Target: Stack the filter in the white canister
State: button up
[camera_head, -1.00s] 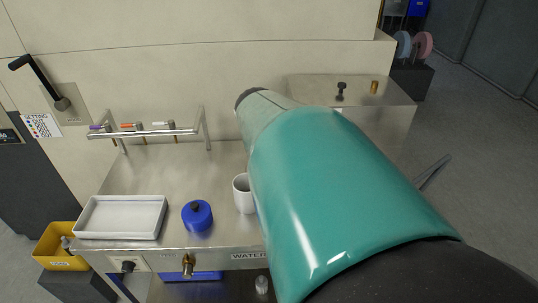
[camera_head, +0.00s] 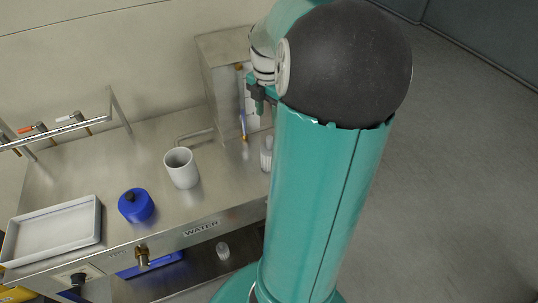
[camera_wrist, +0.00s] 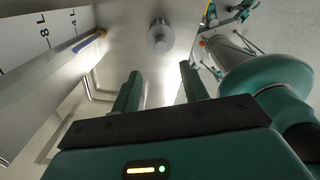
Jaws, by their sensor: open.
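The white canister (camera_head: 182,168) stands upright and open-topped on the steel counter, left of my arm. A small pale, clear-looking cylinder (camera_head: 266,155), which I take to be the filter, stands near the counter's right end, partly hidden by my arm. A grey-white round piece in the wrist view (camera_wrist: 160,37), likely the same cylinder, lies beyond the fingertips. My gripper (camera_wrist: 160,82) is open with nothing between its fingers. It also shows in the head view (camera_head: 259,105), above and behind the cylinder, apart from it and partly hidden.
A steel box (camera_head: 222,75) with a marked scale stands close behind my gripper. A bent metal rail (camera_head: 195,137) lies behind the canister. A blue jar (camera_head: 136,205) and white tray (camera_head: 52,233) are to the left. A small clear piece (camera_head: 222,250) sits on the lower shelf.

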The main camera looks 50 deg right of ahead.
aim_at(269, 137)
notch_tip(269, 137, down, 6)
jog(key=shift+f, duration=0.1)
jog(key=f, duration=0.5)
jog(key=shift+s+d, duration=0.15)
jog(key=shift+d, duration=0.1)
jog(key=shift+r, duration=0.1)
grip_shut()
